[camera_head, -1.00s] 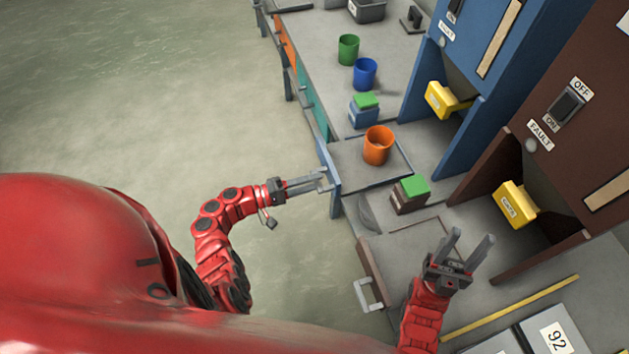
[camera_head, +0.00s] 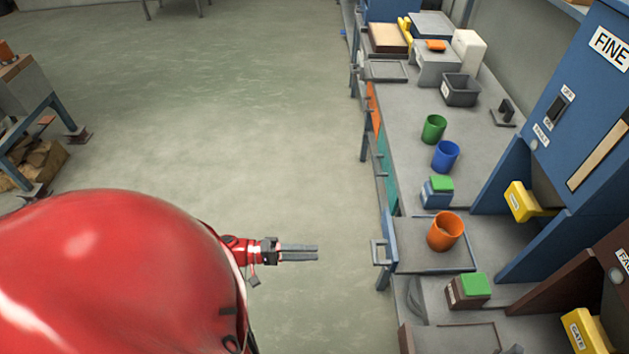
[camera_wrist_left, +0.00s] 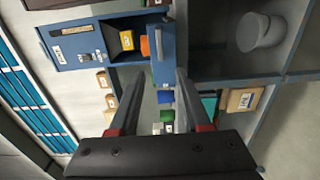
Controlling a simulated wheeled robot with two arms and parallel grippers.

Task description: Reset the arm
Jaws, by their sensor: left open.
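My left gripper (camera_head: 318,254) reaches out from behind my red body in the head view. Its fingers are open and empty, over the floor to the left of the bench. In the left wrist view the two fingers (camera_wrist_left: 155,85) stand apart with nothing held between them. The handle (camera_head: 380,252) of the blue-fronted drawer is to the right of the fingertips, with a gap between.
An orange cup (camera_head: 446,232) stands on the open drawer's tray (camera_head: 425,262). A blue cup (camera_head: 445,157), a green cup (camera_head: 433,129) and a blue box with green top (camera_head: 437,192) stand on the bench. The floor (camera_head: 250,110) left of the bench is clear.

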